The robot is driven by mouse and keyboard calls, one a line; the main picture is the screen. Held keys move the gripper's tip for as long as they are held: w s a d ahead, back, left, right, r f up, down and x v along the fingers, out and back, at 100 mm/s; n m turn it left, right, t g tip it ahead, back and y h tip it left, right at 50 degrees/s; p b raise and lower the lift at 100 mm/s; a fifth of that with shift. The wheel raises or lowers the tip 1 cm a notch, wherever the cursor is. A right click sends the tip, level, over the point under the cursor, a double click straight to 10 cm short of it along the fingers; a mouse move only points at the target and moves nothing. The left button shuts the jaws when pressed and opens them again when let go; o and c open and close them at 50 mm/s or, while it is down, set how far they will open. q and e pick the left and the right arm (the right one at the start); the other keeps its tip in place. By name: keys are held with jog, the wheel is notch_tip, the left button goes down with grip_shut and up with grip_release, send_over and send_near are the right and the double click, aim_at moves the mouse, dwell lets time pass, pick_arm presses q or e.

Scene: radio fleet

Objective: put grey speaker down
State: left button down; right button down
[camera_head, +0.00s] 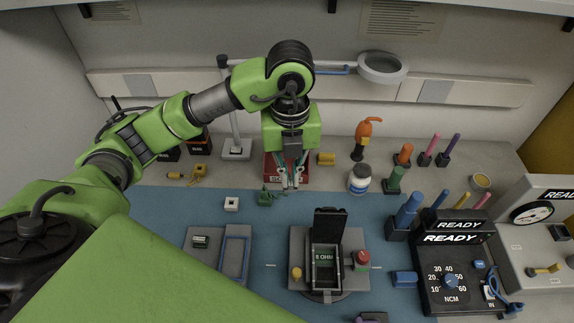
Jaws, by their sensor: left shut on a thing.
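My left gripper (290,183) reaches down at the centre of the camera_head view, in front of a red box (273,170). It is shut on a small grey thing, taken to be the grey speaker, which the fingers mostly hide. I cannot tell whether the held thing touches the surface below. My right gripper is not in view.
A blue mat (165,212) covers the bench front. A grey fixture with a raised black lid (330,222) stands front centre. A small green part (265,196) and a white block (231,204) lie left of the gripper. A white-and-blue jar (359,180) and a torque tester (452,268) stand right.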

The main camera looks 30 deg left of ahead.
pick_arm(q)
jog(key=n, duration=0.4)
jog(key=shift+w+f, duration=0.2)
jog(key=shift+w, duration=0.05)
jog(key=n, duration=0.3)
jog(key=shift+w+a+f+n, duration=0.1)
jog(key=shift+w+f+n, duration=0.1)
jog(key=shift+n, duration=0.2)
jog(key=n, duration=0.5)
jog(key=shift+w+a+f, duration=0.1)
jog(key=shift+w+f, duration=0.1)
jog(key=shift+w, duration=0.1)
jog(key=n, duration=0.3)
jog(key=b, duration=0.7)
send_near(287, 161)
jog(key=shift+n, duration=0.4)
jog(key=s, duration=0.1)
jog(key=s+d+f, duration=0.1)
jog(key=s, duration=0.1)
jog(key=s+d, duration=0.1)
jog(key=shift+s+f, duration=0.15)
jog(key=shift+f, duration=0.05)
notch_tip(287, 161, down, 3)
jog(key=shift+p, duration=0.85)
jog(key=shift+f, duration=0.1)
